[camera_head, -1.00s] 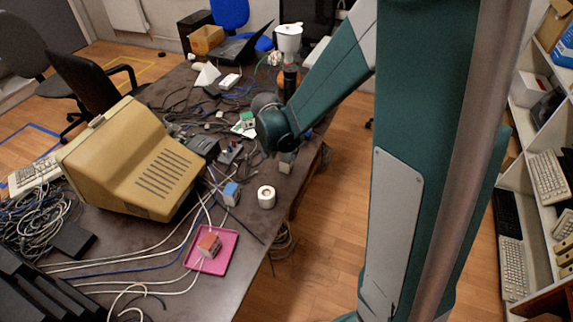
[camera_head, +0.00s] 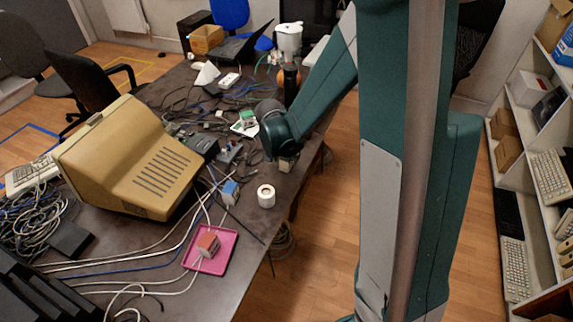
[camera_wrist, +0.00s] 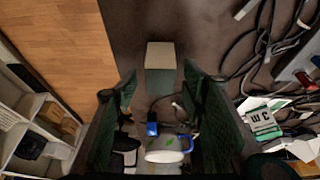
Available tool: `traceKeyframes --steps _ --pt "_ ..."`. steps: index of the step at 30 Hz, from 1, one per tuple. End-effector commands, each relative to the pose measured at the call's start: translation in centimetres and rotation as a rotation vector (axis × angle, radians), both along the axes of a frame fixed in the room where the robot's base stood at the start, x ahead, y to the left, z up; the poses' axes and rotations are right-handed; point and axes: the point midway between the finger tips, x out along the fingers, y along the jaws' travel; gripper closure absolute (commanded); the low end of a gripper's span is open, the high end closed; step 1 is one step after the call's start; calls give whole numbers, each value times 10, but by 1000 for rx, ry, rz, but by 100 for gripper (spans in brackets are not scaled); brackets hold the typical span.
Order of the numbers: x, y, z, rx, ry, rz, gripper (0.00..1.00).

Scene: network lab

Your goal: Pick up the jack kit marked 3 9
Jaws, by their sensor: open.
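A small pale beige block with a grey-green side (camera_wrist: 160,55) stands on the dark table, ahead of my fingertips in the wrist view. It also shows in the head view as a small pale block (camera_head: 286,164) just below my wrist, partly hidden. No mark can be read on it, so I cannot tell if it is the kit marked 3 9. My gripper (camera_wrist: 160,88) is open and empty, its two green fingers on either side of the block's line. In the head view the arm hides the fingers.
A blue-and-white block (camera_head: 230,192), a white tape roll (camera_head: 266,196) and a pink tray (camera_head: 222,259) with a red block lie nearer. A green-and-white box (camera_wrist: 263,122) and cables lie to the right in the wrist view. A beige monitor (camera_head: 125,165) stands left.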

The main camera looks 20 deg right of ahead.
Motion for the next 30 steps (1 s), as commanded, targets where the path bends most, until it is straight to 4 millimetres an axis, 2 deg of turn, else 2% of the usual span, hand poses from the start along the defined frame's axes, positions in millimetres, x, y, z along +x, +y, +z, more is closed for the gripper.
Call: traceKeyframes --steps 5,22,30 --pt "3 -3 -10 0 0 -1 59" --pt "3 -3 -10 0 0 0 59" --pt "3 -3 -10 0 0 0 89"
